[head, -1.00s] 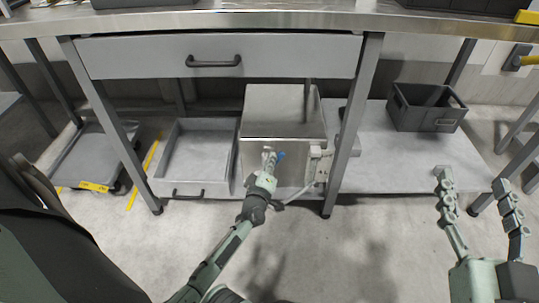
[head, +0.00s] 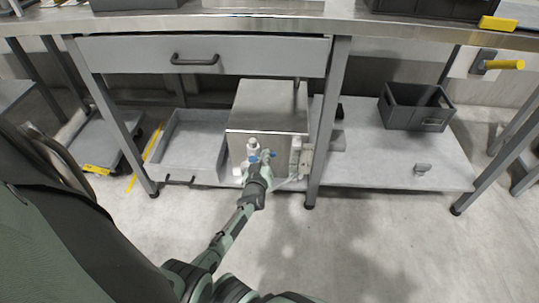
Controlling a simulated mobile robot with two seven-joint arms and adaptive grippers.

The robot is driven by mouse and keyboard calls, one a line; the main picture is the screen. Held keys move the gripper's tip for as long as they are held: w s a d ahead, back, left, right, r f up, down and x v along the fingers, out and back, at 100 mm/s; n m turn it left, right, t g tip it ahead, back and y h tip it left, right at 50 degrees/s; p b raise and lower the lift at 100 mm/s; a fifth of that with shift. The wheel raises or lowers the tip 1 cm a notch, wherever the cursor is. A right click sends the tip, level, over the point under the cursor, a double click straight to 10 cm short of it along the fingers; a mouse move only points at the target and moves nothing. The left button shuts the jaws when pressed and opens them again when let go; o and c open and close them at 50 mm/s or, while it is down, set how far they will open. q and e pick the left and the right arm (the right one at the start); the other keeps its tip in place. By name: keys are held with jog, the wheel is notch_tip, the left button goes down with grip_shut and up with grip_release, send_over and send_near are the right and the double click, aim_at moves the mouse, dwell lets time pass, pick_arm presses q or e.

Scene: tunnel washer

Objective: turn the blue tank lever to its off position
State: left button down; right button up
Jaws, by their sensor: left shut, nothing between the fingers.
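The tank is a brushed steel box (head: 268,103) on the low shelf under the bench. The blue lever (head: 253,157) is on its front, low down. Small blue parts show on both sides of my left gripper (head: 262,158), which hides the middle of the lever, so I cannot tell its exact angle. My left gripper is shut, with nothing between its fingers, and reaches up to the tank front at the lever. I cannot tell whether it touches the lever. A white fitting (head: 253,145) sits just above the lever. My right gripper is out of view.
A grey drawer (head: 190,55) and bench legs (head: 325,120) frame the tank. A pale fitting (head: 296,155) sits at the tank's right. A low tray (head: 190,142) stands left, a dark crate (head: 415,107) right. The floor in front is clear.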

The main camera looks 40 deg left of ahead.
pick_arm(q)
jog(key=shift+w+d+f+m+g+y, duration=0.2)
jog(key=shift+d+f+m, duration=0.15)
jog(key=shift+f+m, duration=0.3)
jog(key=shift+w+d+f+m+g+y, duration=0.1)
jog(key=shift+w+d+f+m+y, duration=0.15)
jog(key=shift+f+m, duration=0.35)
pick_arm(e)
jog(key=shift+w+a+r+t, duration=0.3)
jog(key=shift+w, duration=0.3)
